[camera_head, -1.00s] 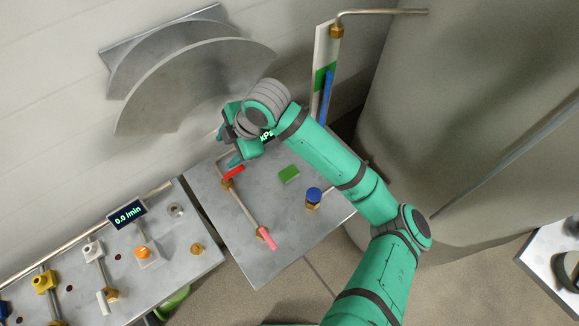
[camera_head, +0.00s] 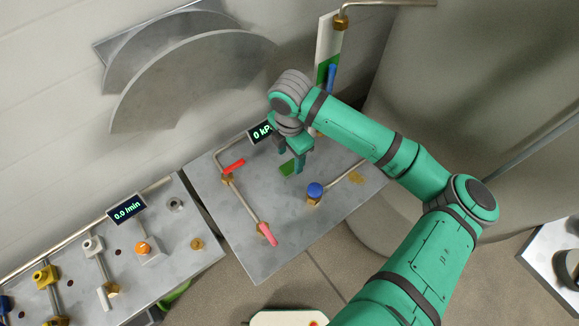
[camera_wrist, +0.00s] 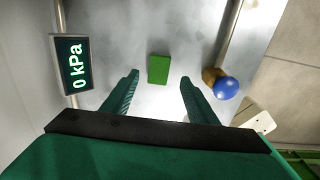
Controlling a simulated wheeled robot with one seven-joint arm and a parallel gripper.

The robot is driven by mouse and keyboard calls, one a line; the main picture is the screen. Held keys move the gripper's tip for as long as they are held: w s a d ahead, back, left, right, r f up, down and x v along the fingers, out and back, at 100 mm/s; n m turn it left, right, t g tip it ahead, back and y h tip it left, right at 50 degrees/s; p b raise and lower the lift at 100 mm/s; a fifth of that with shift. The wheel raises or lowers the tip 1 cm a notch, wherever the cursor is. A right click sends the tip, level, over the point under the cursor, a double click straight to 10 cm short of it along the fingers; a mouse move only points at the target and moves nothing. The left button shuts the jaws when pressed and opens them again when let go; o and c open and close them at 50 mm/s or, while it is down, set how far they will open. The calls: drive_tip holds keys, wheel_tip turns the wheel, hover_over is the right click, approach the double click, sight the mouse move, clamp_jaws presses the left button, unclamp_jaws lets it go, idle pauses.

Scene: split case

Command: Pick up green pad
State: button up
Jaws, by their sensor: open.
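The green pad (camera_head: 287,168) is a small flat green block lying on the grey metal plate (camera_head: 250,255). In the wrist view the green pad (camera_wrist: 158,69) lies between and beyond the two fingertips, with free space on both sides. In the wrist view my gripper (camera_wrist: 158,82) shows both fingers spread wide.
A blue knob (camera_head: 315,190) on a brass fitting stands right of the pad. A pipe with a red handle (camera_head: 234,166) and a pink handle (camera_head: 267,234) runs left of it. The "0 kPa" display (camera_head: 260,132) stands behind.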

sight(290, 166)
drive_tip(key=shift+f, duration=2.6)
drive_tip(key=shift+w, duration=0.1)
drive_tip(key=c, duration=1.1)
